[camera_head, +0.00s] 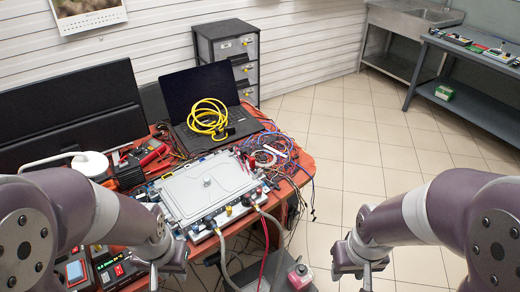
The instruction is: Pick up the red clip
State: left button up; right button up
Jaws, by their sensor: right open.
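A small red piece (252,161) shows among the cables at the right of the workbench, beside the grey-white cooling plate (207,184); it is too small to tell whether it is the red clip. My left gripper (167,275) hangs at the near edge of the bench, in front of the plate; its fingertips are partly cut off and I cannot tell whether it is open. My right gripper (362,277) is open and empty over the floor, right of the bench and well apart from it.
A black laptop (205,98) with a coiled yellow cable (208,117) stands at the back. Tangled coloured wires (277,156) lie along the bench's right side. A red-lit device (117,268) is at lower left. Tiled floor is free on the right.

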aim_at(252, 161)
jog(key=l+z, duration=0.4)
jog(key=i+l+z, duration=0.1)
jog(key=l+z, duration=0.35)
jog(key=i+l+z, duration=0.15)
jog(key=l+z, duration=0.25)
jog(key=i+l+u, duration=0.1)
jog(key=i, duration=0.35)
jog(key=i+l+u, duration=0.1)
jog(key=i+l, duration=0.25)
jog(key=i, duration=0.15)
jog(key=i+l+u, duration=0.1)
jog(key=i+l, duration=0.2)
jog(key=i, duration=0.15)
jog(key=i+j+u, duration=0.15)
jog(key=u, duration=0.25)
jog(key=i+u, duration=0.6)
jog(key=u, duration=0.2)
jog(key=i+u, duration=0.25)
jog(key=u, duration=0.15)
jog(key=i+l+u, duration=0.15)
jog(key=u, duration=0.25)
jog(key=i+u, duration=0.55)
jog(key=i, duration=0.15)
